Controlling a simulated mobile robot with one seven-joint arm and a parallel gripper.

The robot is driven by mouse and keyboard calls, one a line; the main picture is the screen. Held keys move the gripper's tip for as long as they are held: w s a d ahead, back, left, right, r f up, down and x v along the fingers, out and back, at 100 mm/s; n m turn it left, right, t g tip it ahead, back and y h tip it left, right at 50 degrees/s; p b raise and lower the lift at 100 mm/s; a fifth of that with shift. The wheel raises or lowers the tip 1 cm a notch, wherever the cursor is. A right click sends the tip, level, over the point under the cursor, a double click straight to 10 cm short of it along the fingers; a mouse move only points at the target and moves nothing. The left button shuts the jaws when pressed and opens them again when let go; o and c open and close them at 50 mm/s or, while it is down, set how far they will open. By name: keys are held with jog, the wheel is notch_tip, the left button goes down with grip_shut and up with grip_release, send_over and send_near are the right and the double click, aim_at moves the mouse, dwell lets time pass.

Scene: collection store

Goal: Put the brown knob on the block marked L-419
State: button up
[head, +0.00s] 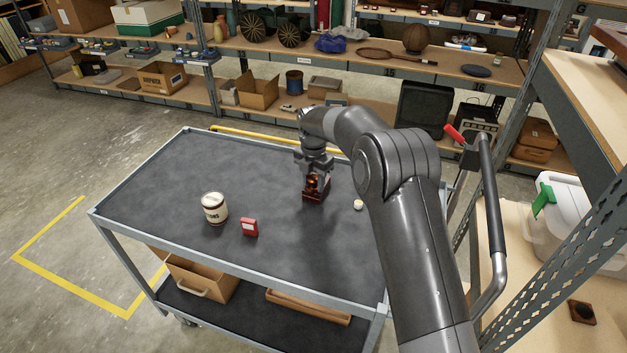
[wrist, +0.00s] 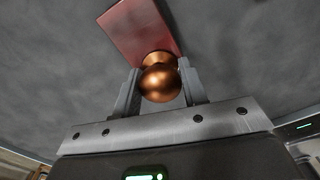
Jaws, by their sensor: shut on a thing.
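My gripper (head: 314,178) is over the dark cart top, right of its middle. It is shut on the brown knob (wrist: 160,83), a shiny copper-brown ball with a narrower neck, held between both fingers in the wrist view. The knob also shows low between the fingers in the head view (head: 313,184). A reddish-brown block (head: 315,196) is directly below it on the cart. In the wrist view the block (wrist: 138,27) lies just beyond the knob's neck. I cannot tell whether the knob touches it. No L-419 marking is readable on it.
On the cart (head: 150,190) stand a cream jar (head: 214,208), a small red box (head: 249,227) with a pale label, and a small cream round thing (head: 358,204). The cart's left part is clear. A square brown piece (head: 582,312) lies on the right shelf. Loaded shelves stand behind.

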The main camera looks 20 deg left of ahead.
aim_at(313, 176)
jog(key=o, duration=1.1)
notch_tip(313, 176, up, 12)
jog(key=shift+r, duration=0.1)
